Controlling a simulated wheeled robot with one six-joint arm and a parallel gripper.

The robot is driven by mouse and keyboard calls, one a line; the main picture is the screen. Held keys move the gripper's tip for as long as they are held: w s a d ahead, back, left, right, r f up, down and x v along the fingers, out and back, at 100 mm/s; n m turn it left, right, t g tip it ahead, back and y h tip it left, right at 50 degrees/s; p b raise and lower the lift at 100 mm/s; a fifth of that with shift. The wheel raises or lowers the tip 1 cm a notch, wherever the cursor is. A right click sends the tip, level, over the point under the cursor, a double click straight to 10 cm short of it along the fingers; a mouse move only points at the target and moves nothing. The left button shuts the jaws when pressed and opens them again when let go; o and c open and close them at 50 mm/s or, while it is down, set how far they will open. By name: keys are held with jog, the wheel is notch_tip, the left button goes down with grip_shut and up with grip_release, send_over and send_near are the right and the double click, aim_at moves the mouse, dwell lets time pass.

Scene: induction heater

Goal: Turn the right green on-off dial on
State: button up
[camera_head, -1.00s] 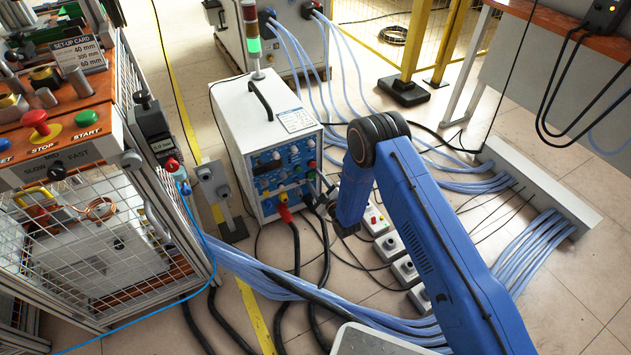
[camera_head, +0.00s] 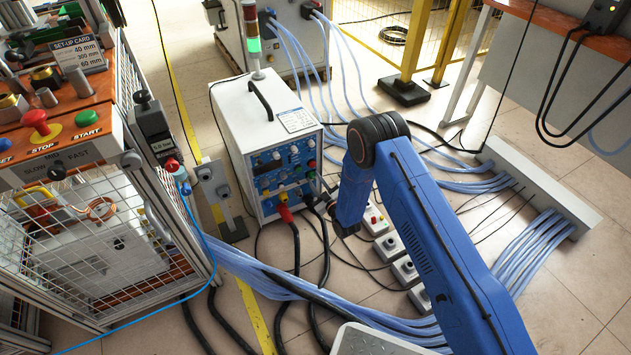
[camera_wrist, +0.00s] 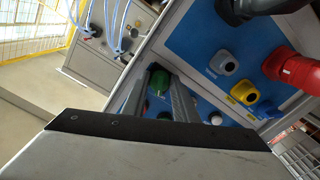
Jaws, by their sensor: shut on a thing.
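The heater unit (camera_head: 262,125) is a white box with a blue control panel. A green dial (camera_head: 312,164) shows near the panel's right edge in the head view. In the wrist view a green dial (camera_wrist: 159,80) sits between the two grey fingers of my gripper (camera_wrist: 160,84). The fingers are shut on it, one on each side, and hide part of it. The dial's pointer and exact angle are hard to make out. In the head view my gripper is hidden behind my blue arm.
Dark cables hang from the panel's front. Pale blue hoses (camera_head: 480,187) and small grey pedestals (camera_head: 388,246) lie on the floor to the right.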

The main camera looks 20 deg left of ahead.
jog(key=m, duration=0.7)
jog(key=shift+s, duration=0.1)
jog(key=shift+s+a+m, duration=0.1)
jog(key=shift+m, duration=3.5)
jog(key=o, duration=1)
jog(key=v, duration=1.7)
jog(key=shift+s, duration=0.2)
